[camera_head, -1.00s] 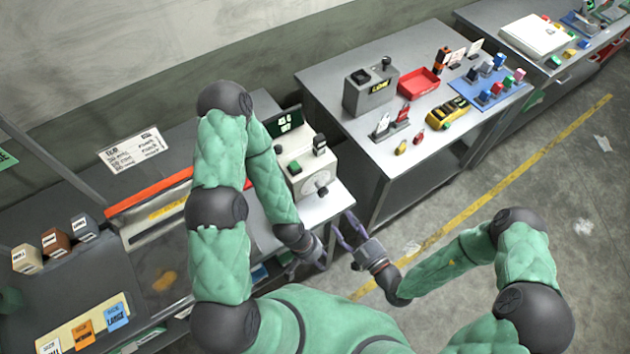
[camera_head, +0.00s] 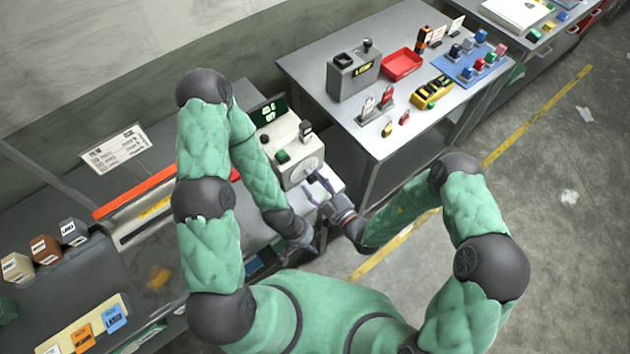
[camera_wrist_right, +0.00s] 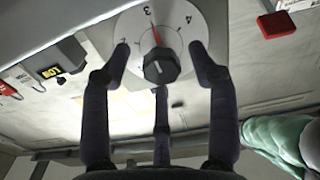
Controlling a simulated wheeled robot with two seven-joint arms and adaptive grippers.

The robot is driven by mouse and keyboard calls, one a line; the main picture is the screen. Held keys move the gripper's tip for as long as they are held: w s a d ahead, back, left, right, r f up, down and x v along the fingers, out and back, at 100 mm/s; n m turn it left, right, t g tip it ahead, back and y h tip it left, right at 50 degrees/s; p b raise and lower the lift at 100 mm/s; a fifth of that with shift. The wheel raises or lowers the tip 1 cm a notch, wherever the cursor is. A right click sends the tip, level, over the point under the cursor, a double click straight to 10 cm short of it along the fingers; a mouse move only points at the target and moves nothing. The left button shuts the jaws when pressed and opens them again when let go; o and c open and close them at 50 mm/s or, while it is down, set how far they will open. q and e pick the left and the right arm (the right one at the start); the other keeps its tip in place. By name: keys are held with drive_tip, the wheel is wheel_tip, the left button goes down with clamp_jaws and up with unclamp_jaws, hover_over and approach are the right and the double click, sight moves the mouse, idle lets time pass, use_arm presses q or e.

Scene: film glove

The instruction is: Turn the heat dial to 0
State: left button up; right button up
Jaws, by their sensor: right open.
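The heat dial is a white round plate (camera_wrist_right: 190,35) with black numbers and a black knob (camera_wrist_right: 160,66). A red pointer on it points close to the 3; a 4 shows to its right. In the head view the dial (camera_head: 311,165) is on the front of a cream machine (camera_head: 287,145). My right gripper (camera_head: 315,187) is open in front of the dial. In the right wrist view its fingers (camera_wrist_right: 160,60) stand spread on either side of the knob, with no clear contact. My left gripper (camera_head: 305,240) hangs empty below the machine; its opening is unclear.
A grey table (camera_head: 390,130) to the right holds a grey box (camera_head: 353,76), a red tray (camera_head: 402,64) and a yellow holder (camera_head: 432,92). A bench (camera_head: 60,260) with labelled blocks is at left. Open floor (camera_head: 560,250) lies to the right.

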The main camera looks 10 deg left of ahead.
drive_tip(key=shift+w+a, duration=0.2)
drive_tip(key=shift+a, duration=0.15)
drive_tip(key=c, duration=1.1)
drive_tip(key=shift+c, duration=0.2)
